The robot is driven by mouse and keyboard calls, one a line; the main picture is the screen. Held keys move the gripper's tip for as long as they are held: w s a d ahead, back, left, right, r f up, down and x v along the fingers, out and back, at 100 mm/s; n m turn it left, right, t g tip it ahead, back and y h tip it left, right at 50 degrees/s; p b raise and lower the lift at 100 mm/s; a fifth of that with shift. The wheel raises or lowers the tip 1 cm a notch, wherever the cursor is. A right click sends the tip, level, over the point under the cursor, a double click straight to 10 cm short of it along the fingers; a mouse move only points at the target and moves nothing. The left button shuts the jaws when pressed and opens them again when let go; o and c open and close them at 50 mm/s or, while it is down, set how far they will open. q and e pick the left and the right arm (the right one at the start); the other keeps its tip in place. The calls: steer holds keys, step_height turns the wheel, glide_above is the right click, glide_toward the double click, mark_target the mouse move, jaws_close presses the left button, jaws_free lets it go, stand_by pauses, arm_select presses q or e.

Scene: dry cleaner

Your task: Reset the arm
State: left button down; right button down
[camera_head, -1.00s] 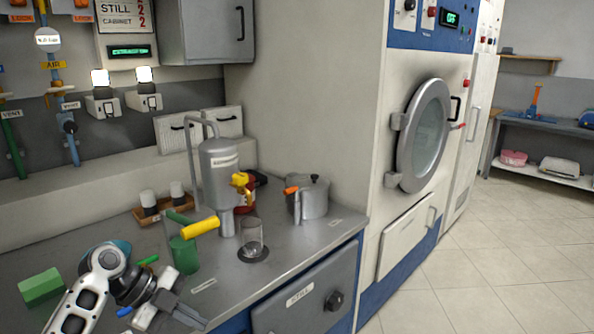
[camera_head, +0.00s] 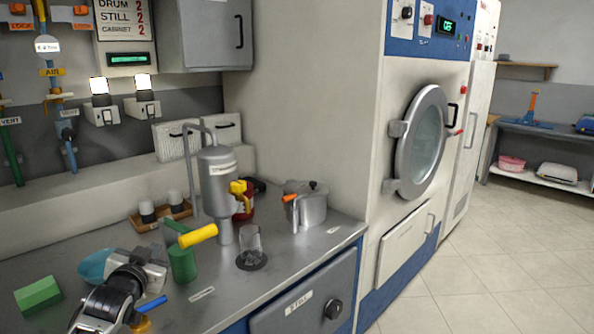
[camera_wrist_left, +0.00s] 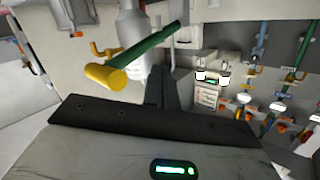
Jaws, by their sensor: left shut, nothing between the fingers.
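My left arm comes in at the lower left of the head view, over the metal counter (camera_head: 215,290). Its gripper (camera_head: 150,270) is above the counter's left part, beside a teal bowl-like thing (camera_head: 97,265) and left of a green container (camera_head: 182,263). In the left wrist view the dark fingers (camera_wrist_left: 166,82) are shut together with nothing between them. A green bar with a yellow end (camera_wrist_left: 105,77) shows just past them in that view. My right gripper is in neither view.
A green block (camera_head: 38,294) lies at the left. The yellow handle (camera_head: 198,236), a grey still vessel (camera_head: 217,180), a glass (camera_head: 250,247) and a lidded pot (camera_head: 306,205) stand to the right. The counter's front right is clear.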

arm_select(q)
steer(key=s+d+f+g+h, duration=0.1)
steer(key=s+d+f, duration=0.2)
steer(key=s+f, duration=0.15)
steer(key=s+d+f+g, duration=0.1)
steer(key=s+d+f, duration=0.25)
steer(key=f, duration=0.25)
steer(key=s+d+f+g+h, duration=0.1)
steer(key=s+d+f, duration=0.2)
steer(key=s, duration=0.6)
steer(key=s+d+f+g+h, duration=0.1)
steer(key=s+d+f, duration=0.3)
steer(key=s, duration=0.5)
steer(key=s+d+f+g+h, duration=0.1)
steer(key=s+d+f+g, duration=0.1)
steer(key=s, duration=0.7)
step_height(320, 180, down, 3)
steer(key=shift+s+d+r, duration=0.15)
steer(key=shift+s+d, duration=0.2)
steer(key=shift+d, duration=0.3)
